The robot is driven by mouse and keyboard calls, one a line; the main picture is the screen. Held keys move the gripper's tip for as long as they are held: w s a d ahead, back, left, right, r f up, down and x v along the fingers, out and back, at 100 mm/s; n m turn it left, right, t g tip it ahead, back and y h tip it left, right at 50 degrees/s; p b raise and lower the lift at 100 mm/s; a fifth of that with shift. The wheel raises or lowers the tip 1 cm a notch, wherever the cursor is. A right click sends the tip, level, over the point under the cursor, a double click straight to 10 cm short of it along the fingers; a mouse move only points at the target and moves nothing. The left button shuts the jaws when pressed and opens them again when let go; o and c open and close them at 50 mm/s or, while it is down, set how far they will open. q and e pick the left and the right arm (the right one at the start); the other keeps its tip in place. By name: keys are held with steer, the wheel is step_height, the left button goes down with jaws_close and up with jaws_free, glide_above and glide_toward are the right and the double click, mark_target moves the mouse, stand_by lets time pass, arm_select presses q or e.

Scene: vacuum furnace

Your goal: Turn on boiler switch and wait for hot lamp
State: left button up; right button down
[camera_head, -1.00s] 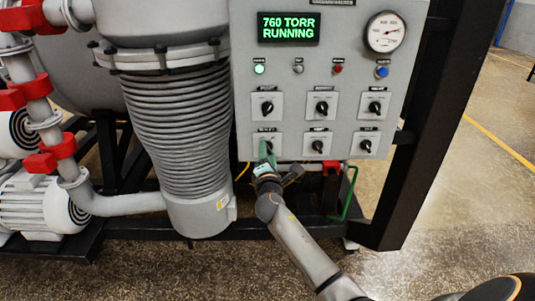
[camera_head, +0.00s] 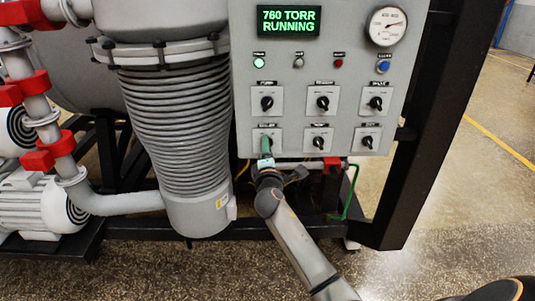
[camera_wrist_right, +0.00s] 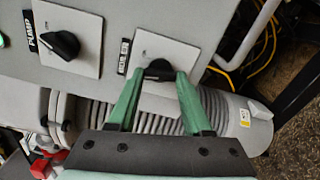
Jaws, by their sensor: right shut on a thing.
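The boiler switch, a black rotary knob on a white plate (camera_head: 277,137), is at the lower left of the grey control panel. It also shows in the right wrist view (camera_wrist_right: 159,70). My right gripper (camera_wrist_right: 160,76) has its green fingers closed on the sides of the knob. In the head view the right gripper (camera_head: 266,146) hides most of it. A row of small lamps runs under the display: a lit green one (camera_head: 259,63), a dull grey one (camera_head: 298,62) and a dark red one (camera_head: 339,63). Which is the hot lamp is too small to read. My left gripper is not in view.
The display (camera_head: 289,22) reads 760 TORR RUNNING. A blue button (camera_head: 383,67) and a round gauge (camera_head: 388,26) are at the panel's right. Several other knobs surround the boiler switch. A ribbed grey column (camera_head: 178,130) stands left, and a black frame post (camera_head: 428,130) right.

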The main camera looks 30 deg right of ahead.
steer(key=shift+m+b, duration=1.95)
steer(key=shift+m, duration=2.25)
steer(key=shift+c, duration=1.6)
jaws_free()
steer(key=shift+s, duration=0.1)
